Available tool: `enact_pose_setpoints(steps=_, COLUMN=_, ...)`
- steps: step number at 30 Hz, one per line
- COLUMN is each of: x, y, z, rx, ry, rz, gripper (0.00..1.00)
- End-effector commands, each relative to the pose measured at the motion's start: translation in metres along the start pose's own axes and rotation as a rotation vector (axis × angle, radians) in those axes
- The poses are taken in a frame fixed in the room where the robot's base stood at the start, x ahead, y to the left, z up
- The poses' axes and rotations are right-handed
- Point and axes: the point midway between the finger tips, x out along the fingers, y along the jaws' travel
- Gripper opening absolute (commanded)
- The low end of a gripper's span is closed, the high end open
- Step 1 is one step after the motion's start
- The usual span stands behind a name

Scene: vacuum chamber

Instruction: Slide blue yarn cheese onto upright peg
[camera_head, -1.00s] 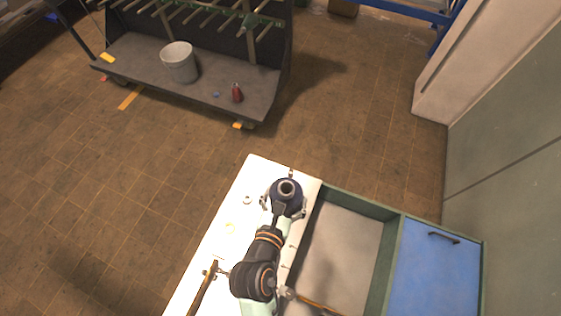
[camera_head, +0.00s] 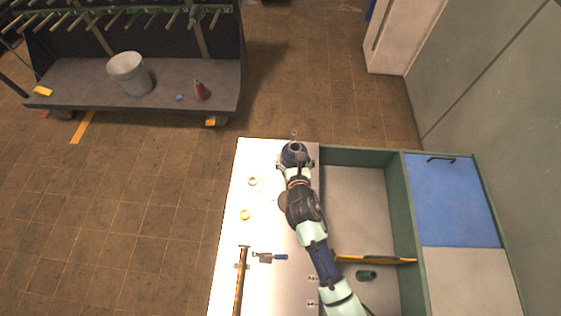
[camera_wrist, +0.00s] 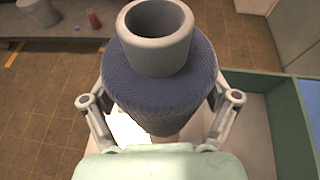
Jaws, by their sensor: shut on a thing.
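The blue yarn cheese (camera_wrist: 160,85) is a dark blue wound cone on a grey hollow tube, its open tube end facing the wrist camera. My gripper (camera_wrist: 160,112) is shut on it, with one finger on each side. In the head view the yarn cheese (camera_head: 294,155) is over the far end of the white tabletop (camera_head: 262,215). A small thin piece (camera_head: 294,134) shows just beyond it; I cannot tell whether it is a peg. Several pegs (camera_head: 120,14) stick out from the dark cart's rack at the back left.
On the cart deck (camera_head: 80,80) stand a grey bucket (camera_head: 130,74) and a red bottle (camera_head: 201,90). Rings, a small tool (camera_head: 268,257) and a long wooden-handled tool (camera_head: 239,285) lie on the tabletop. A green-walled bin (camera_head: 360,155) adjoins it at right. Floor is clear between cart and table.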

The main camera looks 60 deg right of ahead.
Motion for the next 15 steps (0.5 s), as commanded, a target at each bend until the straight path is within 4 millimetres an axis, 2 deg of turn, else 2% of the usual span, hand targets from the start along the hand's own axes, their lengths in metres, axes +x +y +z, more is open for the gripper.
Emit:
enact_pose_setpoints(steps=10, x=-0.002, y=0.001, z=0.004, rx=-0.001, ry=0.0, rz=0.001, gripper=0.38)
enact_pose_setpoints(steps=15, x=0.006, y=0.001, z=-0.016, rx=0.0, ry=-0.001, rz=0.002, gripper=0.38)
